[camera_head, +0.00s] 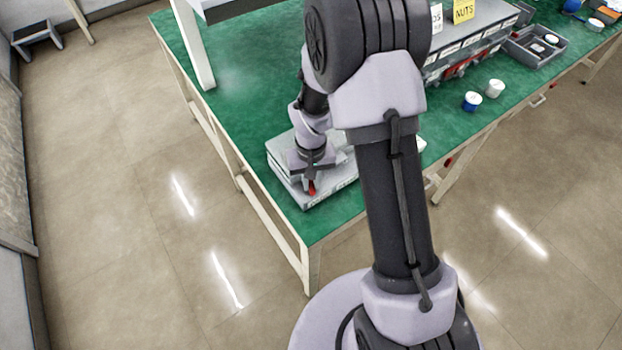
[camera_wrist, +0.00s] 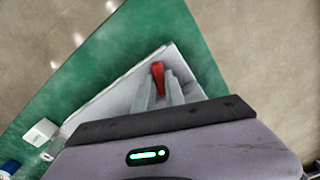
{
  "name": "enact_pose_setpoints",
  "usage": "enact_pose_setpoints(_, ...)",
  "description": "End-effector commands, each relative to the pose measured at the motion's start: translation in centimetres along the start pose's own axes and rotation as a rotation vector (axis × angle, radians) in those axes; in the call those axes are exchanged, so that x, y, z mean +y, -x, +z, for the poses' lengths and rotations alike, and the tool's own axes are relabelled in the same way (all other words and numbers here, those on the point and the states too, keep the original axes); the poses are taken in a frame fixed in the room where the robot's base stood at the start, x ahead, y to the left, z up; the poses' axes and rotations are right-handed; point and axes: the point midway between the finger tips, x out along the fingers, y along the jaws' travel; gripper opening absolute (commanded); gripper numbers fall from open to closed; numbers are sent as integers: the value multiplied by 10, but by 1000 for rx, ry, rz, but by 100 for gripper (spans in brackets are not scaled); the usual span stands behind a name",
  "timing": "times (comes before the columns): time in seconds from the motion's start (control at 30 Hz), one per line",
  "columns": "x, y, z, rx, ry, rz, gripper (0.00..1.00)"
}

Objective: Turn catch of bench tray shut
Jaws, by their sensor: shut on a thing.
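The bench tray (camera_head: 286,173) is a pale grey, flat box near the front left corner of the green bench. It also shows in the wrist view (camera_wrist: 118,103). The catch (camera_head: 311,189) is a small red lever at the tray's near end. In the wrist view the red catch (camera_wrist: 158,77) sits between my fingertips. My gripper (camera_head: 310,178) points down over that end of the tray, and its fingers (camera_wrist: 157,88) are shut on the catch. My arm hides much of the tray's right side in the head view.
The green bench top (camera_head: 240,75) ends close to the tray at the left and front. A white upright (camera_head: 196,50) stands at the left edge.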

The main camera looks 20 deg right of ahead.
Motion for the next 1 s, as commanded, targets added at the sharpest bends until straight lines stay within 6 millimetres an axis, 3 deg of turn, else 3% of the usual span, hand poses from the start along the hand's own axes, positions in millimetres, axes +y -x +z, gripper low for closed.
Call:
enact_pose_setpoints(0.5,0,1,-1,2,332,0,0)
enact_pose_setpoints(1.0,0,1,-1,2,406,0,0)
